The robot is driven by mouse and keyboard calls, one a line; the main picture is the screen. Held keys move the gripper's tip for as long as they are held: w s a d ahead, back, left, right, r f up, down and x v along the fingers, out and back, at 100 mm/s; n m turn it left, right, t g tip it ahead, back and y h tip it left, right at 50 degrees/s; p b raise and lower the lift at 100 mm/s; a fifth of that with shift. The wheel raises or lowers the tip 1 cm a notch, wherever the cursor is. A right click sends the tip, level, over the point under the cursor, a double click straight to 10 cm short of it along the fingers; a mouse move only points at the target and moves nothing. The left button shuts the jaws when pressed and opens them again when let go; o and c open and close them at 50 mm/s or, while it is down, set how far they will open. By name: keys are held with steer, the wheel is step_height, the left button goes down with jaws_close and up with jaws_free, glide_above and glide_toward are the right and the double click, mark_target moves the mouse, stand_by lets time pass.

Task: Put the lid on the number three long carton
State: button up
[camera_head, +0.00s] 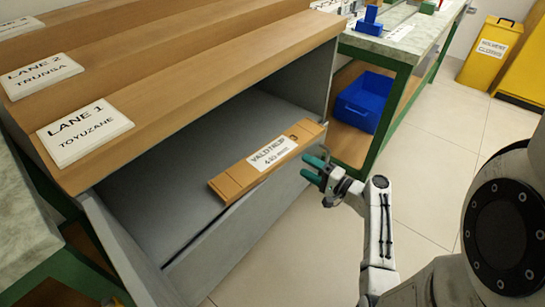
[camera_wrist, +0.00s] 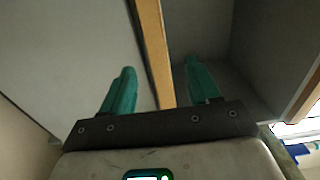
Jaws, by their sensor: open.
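A long, narrow tan carton-like piece (camera_head: 236,179) with a white label lies along the front wall of a grey bay. Its label is only partly readable, and I cannot tell if this is the carton, its lid or both. My gripper (camera_head: 318,168), with teal fingers, is open just right of its right end. In the wrist view, my gripper (camera_wrist: 160,82) points toward a tan strip (camera_wrist: 153,45) that runs between the fingers in the picture. I see no clear contact.
A wooden top with lane plates (camera_head: 85,132) overhangs the bay (camera_head: 165,185) on the left. A green-framed bench (camera_head: 400,45) with a blue bin (camera_head: 364,103) stands behind on the right. Yellow solvent bins (camera_head: 490,55) stand far right. The tiled floor (camera_head: 430,185) is clear.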

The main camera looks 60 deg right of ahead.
mark_target(288, 158)
steer(key=shift+a+f+b+x, duration=0.1)
steer(key=shift+b+x, duration=0.3)
steer(key=shift+x, duration=1)
steer(key=shift+a+f+b+x, duration=0.15)
steer(key=shift+b+x, duration=0.25)
steer(key=shift+x, duration=1)
jaws_close()
steer(key=shift+r, duration=0.15)
steer(key=s+a+r+p, duration=0.4)
steer(key=s+r+p, duration=0.3)
steer(key=s+r, duration=0.5)
steer(key=shift+s+r, duration=0.4)
steer(key=shift+s, duration=0.3)
